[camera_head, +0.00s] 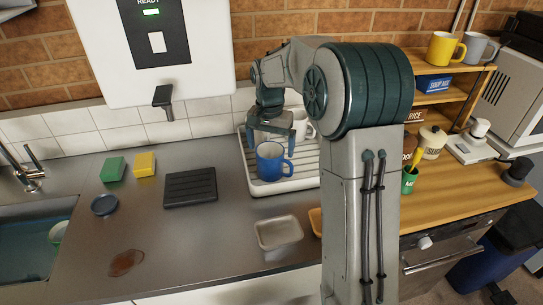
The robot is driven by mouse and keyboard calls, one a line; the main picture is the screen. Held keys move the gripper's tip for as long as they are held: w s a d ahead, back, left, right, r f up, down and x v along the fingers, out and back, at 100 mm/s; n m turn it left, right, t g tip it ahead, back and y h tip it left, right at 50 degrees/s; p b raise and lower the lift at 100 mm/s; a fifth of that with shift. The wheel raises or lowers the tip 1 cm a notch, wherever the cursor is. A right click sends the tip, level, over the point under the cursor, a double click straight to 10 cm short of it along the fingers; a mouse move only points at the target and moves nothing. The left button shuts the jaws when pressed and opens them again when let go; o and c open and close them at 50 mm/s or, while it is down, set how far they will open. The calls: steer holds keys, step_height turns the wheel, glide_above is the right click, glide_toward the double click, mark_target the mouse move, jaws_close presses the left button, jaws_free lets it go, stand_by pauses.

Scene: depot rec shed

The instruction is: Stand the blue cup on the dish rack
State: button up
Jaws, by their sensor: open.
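The blue cup (270,163) stands upright on the white dish rack (283,185), near its front left part, with its handle to the right. My gripper (271,139) is open just above and behind the cup, its fingers pointing down. From this view I cannot tell whether a finger still touches the cup's rim. A white cup (301,124) is behind on the rack, partly hidden by my gripper and arm. My arm hides the rack's right part.
A dark ribbed mat (190,187), a green sponge (113,169), a yellow sponge (145,164) and a dark round dish (104,205) lie left of the rack. A pale tray (279,233) sits in front. The sink (30,250) is at far left; a brown spill (126,262) is nearby.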

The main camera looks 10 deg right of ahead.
step_height(320, 180, up, 7)
steer(key=s+f+n+t, duration=0.1)
steer(key=s+f+n, duration=0.1)
steer(key=s, duration=1.1)
steer(key=s+f+n+t, duration=0.1)
steer(key=s+n, duration=0.3)
steer(key=s, duration=1)
steer(key=shift+s+d+f+t, duration=0.2)
steer(key=shift+d+f+t, duration=0.2)
steer(key=shift+d+t, duration=0.1)
